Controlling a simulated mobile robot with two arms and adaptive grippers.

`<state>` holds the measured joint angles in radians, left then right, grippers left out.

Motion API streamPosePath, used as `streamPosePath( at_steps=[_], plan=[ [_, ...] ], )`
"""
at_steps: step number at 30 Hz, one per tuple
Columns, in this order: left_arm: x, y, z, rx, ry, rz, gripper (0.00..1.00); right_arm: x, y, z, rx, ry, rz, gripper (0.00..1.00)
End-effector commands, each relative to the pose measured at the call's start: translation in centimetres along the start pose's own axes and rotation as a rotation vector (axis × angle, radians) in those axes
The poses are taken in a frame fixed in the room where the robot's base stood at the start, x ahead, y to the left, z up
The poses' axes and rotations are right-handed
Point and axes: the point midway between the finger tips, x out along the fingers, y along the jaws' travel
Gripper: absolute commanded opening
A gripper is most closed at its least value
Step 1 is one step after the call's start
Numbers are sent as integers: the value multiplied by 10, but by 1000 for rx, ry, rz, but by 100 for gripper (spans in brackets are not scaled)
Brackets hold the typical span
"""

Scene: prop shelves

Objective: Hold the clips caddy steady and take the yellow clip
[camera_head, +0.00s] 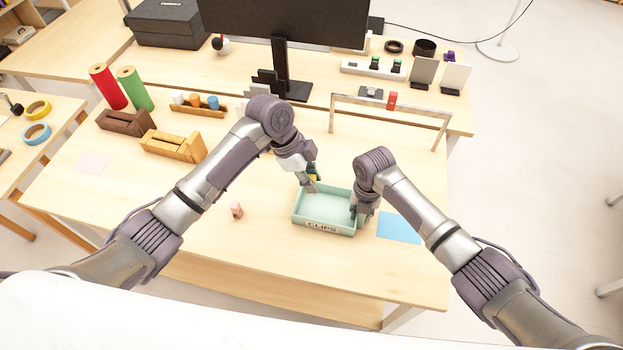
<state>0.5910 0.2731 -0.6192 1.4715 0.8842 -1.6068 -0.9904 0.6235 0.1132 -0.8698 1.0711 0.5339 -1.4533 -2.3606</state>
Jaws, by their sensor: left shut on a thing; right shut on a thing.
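The clips caddy (325,228) is a shallow mint-green tray with a CLIPS label on its front, standing on the wooden table. My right gripper (355,211) is shut on its right wall. My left gripper (314,184) is shut over the caddy's back left part, with a small yellow clip (313,177) at its fingers. The clip is partly hidden by the fingers, and I cannot tell whether it touches the caddy. The visible caddy floor looks empty.
A small pink block (237,210) lies left of the caddy, and a blue sheet (399,228) lies to its right. Wooden holders (173,146) and a monitor (285,22) are further back. The table's front left is clear.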

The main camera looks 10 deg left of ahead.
Motion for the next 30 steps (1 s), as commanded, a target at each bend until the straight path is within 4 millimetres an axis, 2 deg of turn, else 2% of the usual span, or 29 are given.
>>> streamPosePath(
  at_steps=[1,2,6,15,19,23,30],
  plan=[
    [0,0,0,0,0,0,0,0,0,0,0,0,0,0],
    [0,0,0,0,0,0,0,0,0,0,0,0,0,30],
    [0,0,0,0,0,0,0,0,0,0,0,0,0,53],
    [0,0,0,0,1,0,0,-1,0,0,0,0,0,54],
    [0,0,0,0,1,0,0,-10,0,1,0,-3,2,54],
    [0,0,0,0,1,0,0,-32,0,1,-2,-5,3,54],
    [0,0,0,0,1,0,0,-84,0,2,-1,-4,2,54]
  ],
)
